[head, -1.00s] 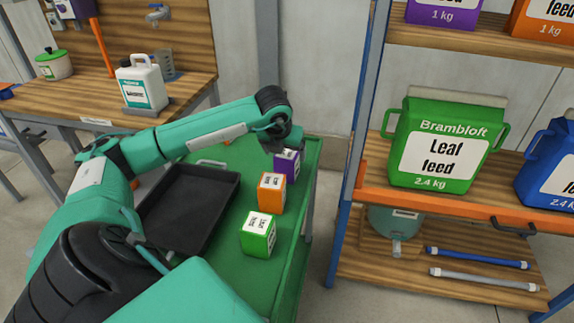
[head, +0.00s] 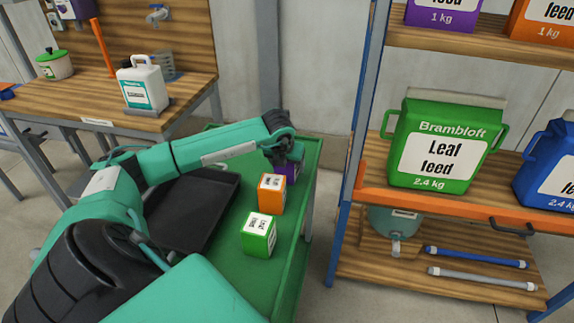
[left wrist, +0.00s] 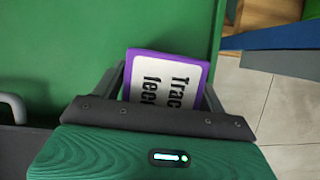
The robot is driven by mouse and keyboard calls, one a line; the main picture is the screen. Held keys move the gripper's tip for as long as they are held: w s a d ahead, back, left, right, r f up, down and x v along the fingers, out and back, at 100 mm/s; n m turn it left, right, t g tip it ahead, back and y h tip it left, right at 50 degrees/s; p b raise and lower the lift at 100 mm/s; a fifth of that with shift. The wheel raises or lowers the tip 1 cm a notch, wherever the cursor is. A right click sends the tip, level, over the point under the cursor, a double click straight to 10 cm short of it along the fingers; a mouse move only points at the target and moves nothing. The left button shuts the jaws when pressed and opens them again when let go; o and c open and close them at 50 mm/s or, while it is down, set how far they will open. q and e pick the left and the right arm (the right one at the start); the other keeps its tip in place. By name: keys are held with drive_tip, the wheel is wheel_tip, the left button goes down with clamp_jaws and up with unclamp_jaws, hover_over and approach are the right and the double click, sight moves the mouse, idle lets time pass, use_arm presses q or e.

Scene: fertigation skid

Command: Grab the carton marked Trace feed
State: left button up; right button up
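The purple carton (head: 293,172) stands at the far end of the green cart, mostly hidden behind my left gripper (head: 284,160) in the head view. In the left wrist view the carton (left wrist: 168,75) shows a white label reading "Trac… feed", partly cut off by the gripper body. The left gripper's fingers lie on either side of the carton, open, with a narrow gap seeming to show beside it. My right gripper is not in view.
An orange carton (head: 271,194) and a green carton (head: 259,235) stand on the cart (head: 285,270) nearer me. A black tray (head: 190,215) lies left of them, partly under my arm. A shelf rack with a large green Leaf feed container (head: 440,140) stands to the right.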

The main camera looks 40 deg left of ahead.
use_arm(q)
drive_tip(key=c, duration=1)
drive_tip(key=shift+o, duration=0.2)
drive_tip(key=shift+r, duration=0.15)
